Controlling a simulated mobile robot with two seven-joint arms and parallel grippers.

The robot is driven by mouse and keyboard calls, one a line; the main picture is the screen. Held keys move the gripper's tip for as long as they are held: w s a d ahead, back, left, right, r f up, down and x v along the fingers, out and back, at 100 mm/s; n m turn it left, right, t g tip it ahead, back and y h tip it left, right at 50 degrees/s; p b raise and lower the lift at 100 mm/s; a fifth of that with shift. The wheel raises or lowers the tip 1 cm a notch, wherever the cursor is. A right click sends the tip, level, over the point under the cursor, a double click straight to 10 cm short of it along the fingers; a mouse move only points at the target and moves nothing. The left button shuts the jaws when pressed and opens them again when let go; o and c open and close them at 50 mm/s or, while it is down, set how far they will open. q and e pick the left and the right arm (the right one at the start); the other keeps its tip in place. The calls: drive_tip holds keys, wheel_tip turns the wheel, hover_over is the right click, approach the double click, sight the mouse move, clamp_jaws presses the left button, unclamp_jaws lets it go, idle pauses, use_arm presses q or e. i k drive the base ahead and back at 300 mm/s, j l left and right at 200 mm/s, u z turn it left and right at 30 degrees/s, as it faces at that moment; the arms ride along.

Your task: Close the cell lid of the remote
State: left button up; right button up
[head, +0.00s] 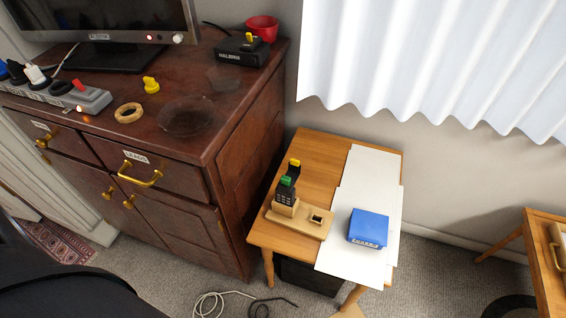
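A dark remote (286,192) with a keypad stands upright in a light wooden holder (299,219) on the small wooden table (318,150). A green piece (287,181) shows near its top. A dark flap with a yellow tip (294,165) sticks up above and behind it, apparently the cell lid standing open. The inside of the cell bay is too small to make out. Neither of my grippers is in view.
White papers (361,190) and a blue box (368,228) lie right of the holder. A brown cabinet (240,150) stands left, bearing a monitor, a power strip (60,93), a glass dish and a black box (241,50). Cables (225,300) lie on the carpet.

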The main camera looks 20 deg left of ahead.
sight(295, 168)
drive_tip(key=u, duration=0.75)
